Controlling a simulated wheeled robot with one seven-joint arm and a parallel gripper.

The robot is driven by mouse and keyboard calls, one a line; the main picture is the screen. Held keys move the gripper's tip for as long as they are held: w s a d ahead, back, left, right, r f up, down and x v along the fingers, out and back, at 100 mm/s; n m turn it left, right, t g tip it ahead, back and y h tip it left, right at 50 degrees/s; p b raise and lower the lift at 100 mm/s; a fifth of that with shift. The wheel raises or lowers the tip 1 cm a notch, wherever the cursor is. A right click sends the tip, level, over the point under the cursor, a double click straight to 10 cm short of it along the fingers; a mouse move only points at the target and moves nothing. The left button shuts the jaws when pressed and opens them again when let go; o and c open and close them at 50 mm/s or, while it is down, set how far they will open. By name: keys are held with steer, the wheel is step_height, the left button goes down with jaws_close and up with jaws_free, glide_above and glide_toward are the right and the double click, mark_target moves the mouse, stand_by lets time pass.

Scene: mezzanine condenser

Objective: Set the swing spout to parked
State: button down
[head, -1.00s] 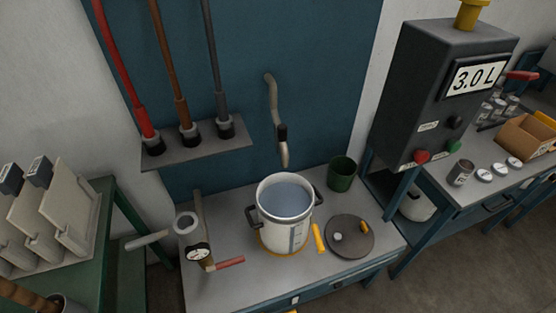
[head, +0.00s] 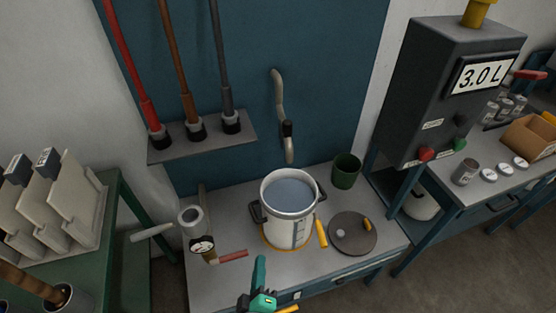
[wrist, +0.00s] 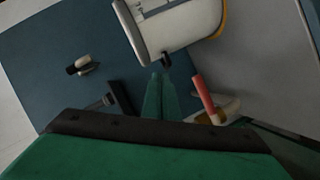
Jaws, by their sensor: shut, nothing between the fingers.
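The swing spout (head: 283,110) is a beige bent pipe with a black grip, on the blue wall panel. Its lower end hangs just behind the rim of the white pot (head: 290,226), which holds water. A small black and cream piece against the blue panel in the wrist view may be part of the spout; I cannot be sure. My gripper (head: 260,262) is green, shut and empty, at the front of the bench, below and in front of the pot. In the wrist view its fingertips (wrist: 160,76) point towards the pot's black handle (wrist: 166,60).
A gauge (head: 202,245) and a red lever (head: 233,255) stand left of the pot. A dark lid (head: 352,236) and a green cup (head: 346,171) are to its right. A shelf (head: 220,141) with three pipes juts out left of the spout. A control box reads 3.0 L.

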steer(key=w+a+r+h, duration=0.1)
steer(key=w+r+h, duration=0.2)
steer(key=w+r, duration=0.3)
steer(key=w+a+r+n+t+h, duration=0.1)
steer(key=w+r+h, duration=0.3)
steer(key=w+r, duration=0.3)
step_height(320, 180, up, 6)
steer(key=shift+w+a+f, duration=0.15)
steer(key=shift+a+f, duration=0.1)
steer(key=shift+a, duration=0.15)
steer(key=s+d+x, duration=0.1)
steer(key=d+x, duration=0.1)
steer(key=x, duration=1.1)
steer(key=shift+s+d, duration=0.2)
steer(key=shift+d, duration=0.15)
steer(key=shift+w+a+n, duration=0.1)
steer(key=shift+n, duration=0.2)
